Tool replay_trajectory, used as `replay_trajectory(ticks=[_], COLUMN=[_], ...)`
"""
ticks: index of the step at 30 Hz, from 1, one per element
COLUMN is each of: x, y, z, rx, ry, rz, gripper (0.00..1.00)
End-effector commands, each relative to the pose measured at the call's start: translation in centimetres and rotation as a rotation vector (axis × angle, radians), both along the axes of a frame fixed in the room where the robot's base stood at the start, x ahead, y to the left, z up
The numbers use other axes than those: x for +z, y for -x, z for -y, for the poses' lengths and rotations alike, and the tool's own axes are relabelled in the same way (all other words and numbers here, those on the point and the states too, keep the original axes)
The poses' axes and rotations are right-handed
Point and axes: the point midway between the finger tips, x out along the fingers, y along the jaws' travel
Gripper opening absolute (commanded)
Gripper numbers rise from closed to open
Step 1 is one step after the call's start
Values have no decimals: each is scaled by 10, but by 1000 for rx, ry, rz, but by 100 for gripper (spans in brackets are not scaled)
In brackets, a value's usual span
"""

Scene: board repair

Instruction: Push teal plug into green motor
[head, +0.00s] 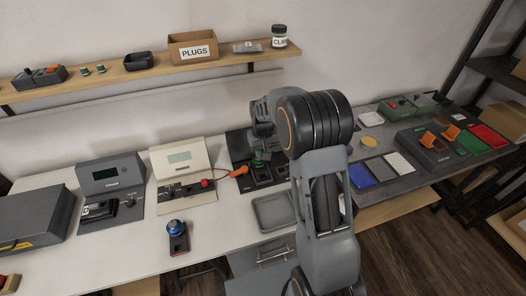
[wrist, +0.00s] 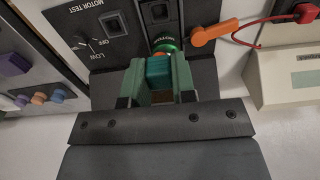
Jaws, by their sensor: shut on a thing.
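The teal plug (wrist: 158,70) is held between the two fingers of my gripper (wrist: 157,82) in the wrist view. A small orange part shows just beyond its far end. The green motor (wrist: 166,46) is a round green piece right beyond the plug, in the black motor test panel (wrist: 110,42). The plug lines up roughly with the motor; whether they touch I cannot tell. In the head view, a bit of green (head: 258,163) shows at the panel below my gripper, and my arm hides most of the rest.
An orange probe (wrist: 214,33) on a red lead lies right of the motor in the wrist view, near a cream meter (head: 180,160). A grey tray (head: 272,225) lies in front of the panel. A blue-topped device (head: 178,240) stands on the white bench.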

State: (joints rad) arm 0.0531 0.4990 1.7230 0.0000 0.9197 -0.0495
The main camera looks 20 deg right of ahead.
Motion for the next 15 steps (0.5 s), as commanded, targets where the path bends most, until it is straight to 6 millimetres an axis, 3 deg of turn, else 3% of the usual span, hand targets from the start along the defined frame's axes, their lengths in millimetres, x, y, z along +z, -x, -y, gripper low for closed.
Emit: replay_trajectory(ticks=[15], x=[-35], y=[0], z=[0], rx=[0], ry=[0], rz=[0], gripper=[0])
